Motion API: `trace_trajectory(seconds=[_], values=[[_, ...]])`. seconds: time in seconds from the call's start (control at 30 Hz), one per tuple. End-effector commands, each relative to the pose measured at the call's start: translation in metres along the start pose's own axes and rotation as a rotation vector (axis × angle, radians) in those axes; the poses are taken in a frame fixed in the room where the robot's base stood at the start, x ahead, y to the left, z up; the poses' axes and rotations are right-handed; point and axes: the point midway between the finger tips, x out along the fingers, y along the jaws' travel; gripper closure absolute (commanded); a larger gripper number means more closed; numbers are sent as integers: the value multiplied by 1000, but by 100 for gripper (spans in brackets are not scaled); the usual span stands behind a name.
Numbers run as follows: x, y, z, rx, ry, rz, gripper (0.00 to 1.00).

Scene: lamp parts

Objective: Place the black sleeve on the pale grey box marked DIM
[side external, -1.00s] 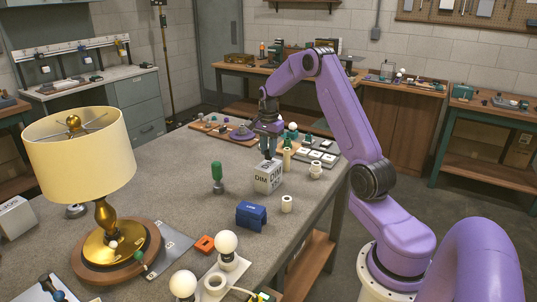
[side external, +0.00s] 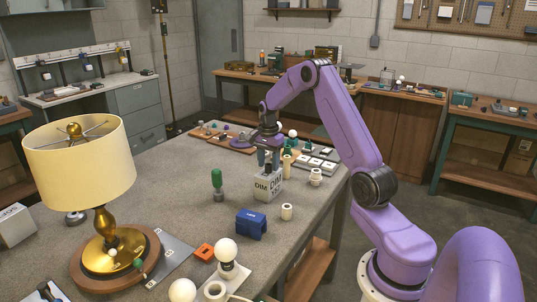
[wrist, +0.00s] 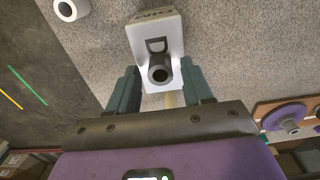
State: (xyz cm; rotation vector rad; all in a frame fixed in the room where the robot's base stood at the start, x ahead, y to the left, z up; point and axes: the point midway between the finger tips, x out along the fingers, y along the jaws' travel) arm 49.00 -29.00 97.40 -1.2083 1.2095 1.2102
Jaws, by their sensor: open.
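The pale grey box marked DIM (side external: 267,188) stands on the grey workbench, and its top shows in the wrist view (wrist: 147,33). The black sleeve (wrist: 158,68) stands over the box's top face, its round open end toward the wrist camera. In the side view it is a small dark shape just above the box, partly hidden by the fingers. My gripper (side external: 268,158) is above the box, pointing down. In the wrist view its two dark fingers (wrist: 159,72) are open, one on each side of the sleeve, with visible gaps.
A cream bottle-shaped part (side external: 287,166) stands close to the right of the box. A green-handled tool (side external: 217,184) is to the left. A blue block (side external: 251,223) and a white ring (side external: 287,211) are in front. A brass lamp (side external: 105,240) stands at front left.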

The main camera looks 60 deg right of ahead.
Motion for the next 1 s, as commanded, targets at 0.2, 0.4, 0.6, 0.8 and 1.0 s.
trace_trajectory(seconds=[0.2,0.4,0.6,0.8,1.0], values=[[-30,-1,0,-1,3,-6,50],[-71,-1,0,0,3,-6,50],[-103,-1,0,0,2,-3,50],[-119,0,1,-5,1,-2,50],[-126,-6,47,-177,2,-4,50]])
